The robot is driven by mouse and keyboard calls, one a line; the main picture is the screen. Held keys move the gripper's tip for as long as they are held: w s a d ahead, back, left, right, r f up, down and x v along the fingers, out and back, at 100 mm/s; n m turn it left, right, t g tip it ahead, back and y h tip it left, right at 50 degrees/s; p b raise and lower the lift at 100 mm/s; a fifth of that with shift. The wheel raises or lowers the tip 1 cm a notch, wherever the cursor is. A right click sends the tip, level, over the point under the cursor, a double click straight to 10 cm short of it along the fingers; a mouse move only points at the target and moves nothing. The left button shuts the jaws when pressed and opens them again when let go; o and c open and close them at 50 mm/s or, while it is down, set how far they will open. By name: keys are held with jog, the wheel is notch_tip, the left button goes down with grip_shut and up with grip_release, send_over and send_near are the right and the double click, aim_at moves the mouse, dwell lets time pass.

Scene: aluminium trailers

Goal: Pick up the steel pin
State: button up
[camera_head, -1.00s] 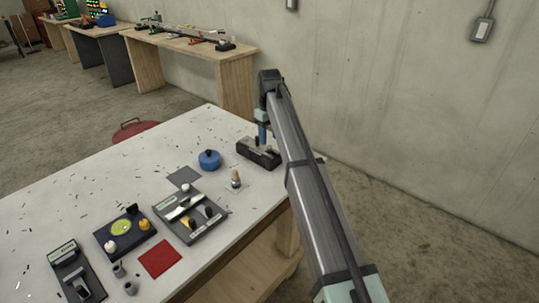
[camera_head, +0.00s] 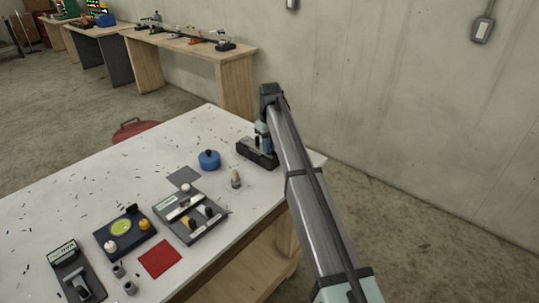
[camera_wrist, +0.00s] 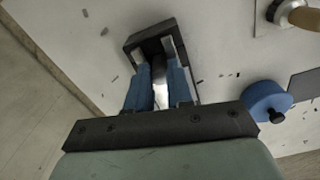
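In the wrist view, a shiny steel pin (camera_wrist: 159,72) shows in the narrow space between the two blue fingers of my gripper (camera_wrist: 160,66). The pin's far end is at a black block-shaped holder (camera_wrist: 138,43), which stands near the table's far right corner. In the head view, my gripper (camera_head: 262,143) is low over this black holder (camera_head: 247,151). The fingers are on both sides of the pin. I cannot tell whether they press on it or leave a small gap. In the head view the arm and fingers hide the pin.
A blue round container (camera_head: 208,160) with a dark knob stands left of the holder; it also shows in the wrist view (camera_wrist: 268,101). A small wooden-handled item (camera_head: 236,178) stands in front. Grey trays (camera_head: 205,228) and a red square (camera_head: 160,258) lie nearer. Small dark scraps litter the white table.

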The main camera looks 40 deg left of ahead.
grip_shut()
